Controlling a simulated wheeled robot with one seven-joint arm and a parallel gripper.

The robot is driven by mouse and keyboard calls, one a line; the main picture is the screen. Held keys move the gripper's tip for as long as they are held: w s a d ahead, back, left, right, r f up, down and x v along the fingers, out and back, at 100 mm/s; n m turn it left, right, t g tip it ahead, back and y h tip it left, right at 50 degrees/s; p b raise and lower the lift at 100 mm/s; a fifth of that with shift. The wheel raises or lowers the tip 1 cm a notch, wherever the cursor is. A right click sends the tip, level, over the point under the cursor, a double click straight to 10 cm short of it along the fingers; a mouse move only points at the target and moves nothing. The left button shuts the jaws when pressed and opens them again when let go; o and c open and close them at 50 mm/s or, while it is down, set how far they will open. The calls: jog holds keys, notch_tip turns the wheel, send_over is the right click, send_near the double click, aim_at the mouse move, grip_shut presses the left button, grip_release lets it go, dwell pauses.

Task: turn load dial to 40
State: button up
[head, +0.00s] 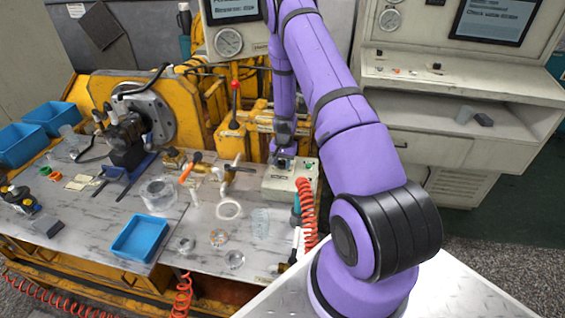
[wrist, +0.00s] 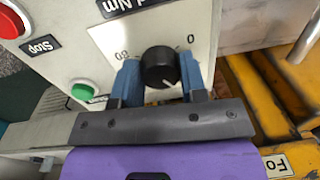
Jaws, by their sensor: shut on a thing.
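The load dial (wrist: 160,67) is a black round knob on a pale control box panel (wrist: 110,47), seen upside down in the wrist view. The marks "0" and "80" are printed on either side of it, and a label ending in "Nm" is above. Its white pointer line points toward the bottom of the picture, slightly right. My gripper (wrist: 160,82) has its two blue fingers shut on the dial, one on each side. In the head view my gripper (head: 284,160) is at the control box (head: 277,190), and the dial is hidden.
A green button (wrist: 82,92), a red button (wrist: 10,22) and a "Stop" label (wrist: 40,45) are on the same panel. Yellow machinery (head: 232,140) stands behind the box. A coiled red hose (head: 306,210) hangs beside it. A blue tray (head: 139,238) is on the bench.

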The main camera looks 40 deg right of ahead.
aim_at(283, 163)
jog(key=m, duration=0.5)
jog(key=shift+m, duration=0.4)
dwell(0.4)
jog(key=o, duration=0.9)
jog(key=r, duration=1)
jog(key=shift+s+r, duration=0.25)
jog(key=shift+r, duration=0.15)
